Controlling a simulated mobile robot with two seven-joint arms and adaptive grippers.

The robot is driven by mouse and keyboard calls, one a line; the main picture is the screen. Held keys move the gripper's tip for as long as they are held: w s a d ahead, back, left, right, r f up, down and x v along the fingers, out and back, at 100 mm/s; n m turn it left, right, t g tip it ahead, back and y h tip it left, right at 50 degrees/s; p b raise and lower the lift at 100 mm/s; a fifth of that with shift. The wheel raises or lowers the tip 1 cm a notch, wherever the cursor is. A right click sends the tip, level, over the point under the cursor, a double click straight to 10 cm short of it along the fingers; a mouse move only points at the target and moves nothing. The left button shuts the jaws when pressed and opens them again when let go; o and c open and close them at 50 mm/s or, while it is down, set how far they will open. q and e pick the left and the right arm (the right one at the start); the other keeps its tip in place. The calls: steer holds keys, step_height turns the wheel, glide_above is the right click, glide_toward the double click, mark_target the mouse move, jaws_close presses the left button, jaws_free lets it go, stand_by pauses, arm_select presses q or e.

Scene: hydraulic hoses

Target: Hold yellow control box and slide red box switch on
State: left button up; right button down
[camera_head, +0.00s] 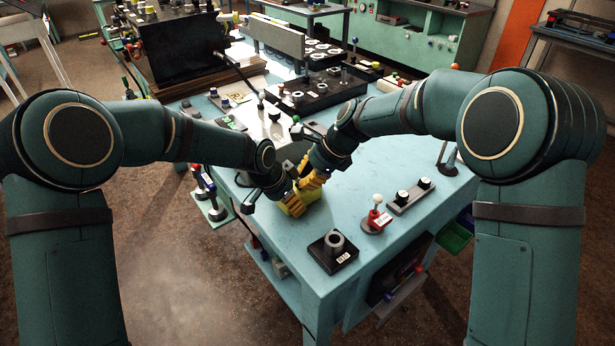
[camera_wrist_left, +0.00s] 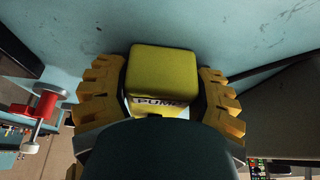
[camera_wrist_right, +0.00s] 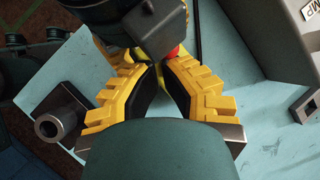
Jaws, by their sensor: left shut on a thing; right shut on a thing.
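The yellow control box (camera_head: 297,206) sits on the blue table near its left edge. In the left wrist view the yellow box (camera_wrist_left: 164,72), with a partly hidden label reading PUMP, lies between the fingers of my left gripper (camera_wrist_left: 162,88), which is shut on it. My right gripper (camera_wrist_right: 160,66) is at the box from above, its fingertips close together. A small red switch (camera_wrist_right: 173,52) shows at these tips, and the gripper appears shut on it. Most of the switch and the box is hidden by the grippers, so the switch's position cannot be told.
A black block with a grey round socket (camera_head: 334,250) stands at the near table corner. To its right are a red base with a white knob (camera_head: 377,219) and a grey bar with two black knobs (camera_head: 410,195). Grey and black equipment stands behind. The table's middle right is clear.

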arm_select(q)
steer(key=shift+s+d, duration=0.1)
steer(key=shift+d, duration=0.25)
arm_select(e)
steer(key=shift+s+a, duration=0.1)
steer(key=shift+a, duration=0.25)
steer(key=shift+w+d+f, duration=0.2)
steer(key=shift+w+d, duration=0.15)
steer(key=shift+d, duration=0.2)
arm_select(q)
steer(key=shift+a, duration=0.15)
arm_select(e)
steer(key=shift+w+d, duration=0.1)
steer(key=shift+d, duration=0.25)
arm_select(q)
steer(key=shift+a, duration=0.1)
arm_select(e)
steer(key=d+v, duration=0.1)
steer(key=v, duration=1.1)
steer(key=shift+s+d, duration=0.2)
steer(key=shift+s, duration=0.05)
arm_select(q)
steer(key=o, duration=1.4)
